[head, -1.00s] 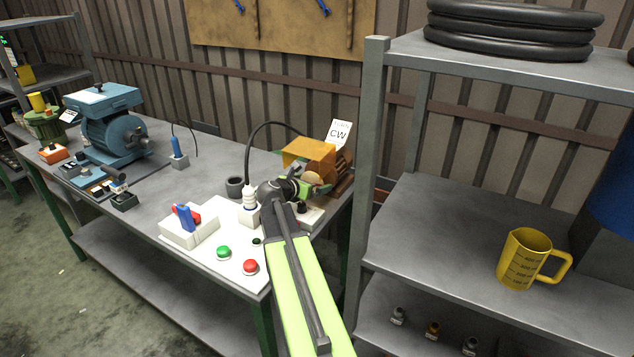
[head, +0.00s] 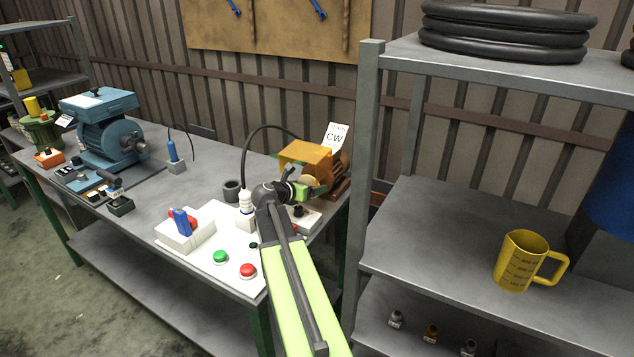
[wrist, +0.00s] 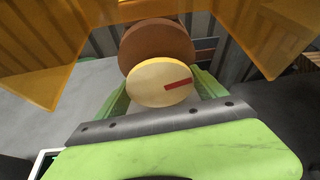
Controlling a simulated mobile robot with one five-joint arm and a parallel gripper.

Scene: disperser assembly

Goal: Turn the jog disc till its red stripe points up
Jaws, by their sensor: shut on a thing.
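The jog disc (wrist: 150,86) is a pale yellow round disc with a red stripe (wrist: 178,84) on its face. In the wrist view the stripe points right and very slightly up. The disc sits in front of a larger brown round part (wrist: 160,45). My gripper (wrist: 160,93) is shut on the disc, with a green finger at its left and right sides. In the head view my gripper (head: 309,190) reaches under the orange guard (head: 305,153). There the disc (head: 309,181) shows only partly behind the gripper, and its stripe cannot be made out.
A card reading CW (head: 335,136) stands behind the guard. A metal shelf post (head: 362,180) stands close on the right.

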